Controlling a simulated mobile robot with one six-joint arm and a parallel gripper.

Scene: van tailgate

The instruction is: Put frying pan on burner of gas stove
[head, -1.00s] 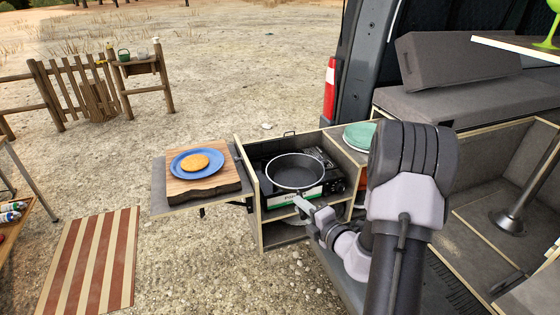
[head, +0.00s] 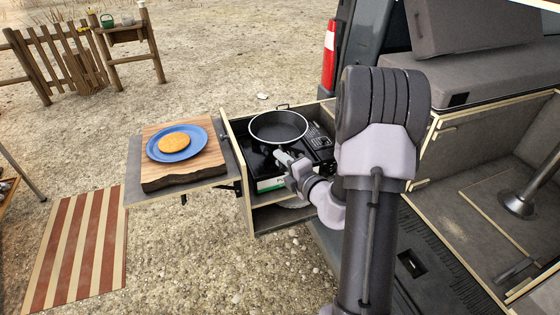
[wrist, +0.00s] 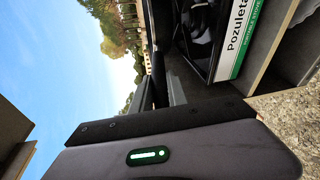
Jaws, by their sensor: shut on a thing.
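The black frying pan (head: 279,127) with a light rim is upright and level at the back left of the black gas stove (head: 322,143). It hides the burner there. My gripper (head: 284,157) is shut on the pan's handle, in front of the pan. In the wrist view, turned on its side, a dark strip of the pan (wrist: 158,50) shows beside the stove's front (wrist: 232,45) with its white and green label. From these views I cannot tell whether the pan touches the burner or hangs just above it.
The stove sits in a pull-out wooden box (head: 238,165) at the van. Left of it, a side shelf bears a cutting board (head: 190,172) with a blue plate (head: 172,153) and a round orange-brown food. My arm stands close on the right. A striped mat (head: 75,245) lies on the ground.

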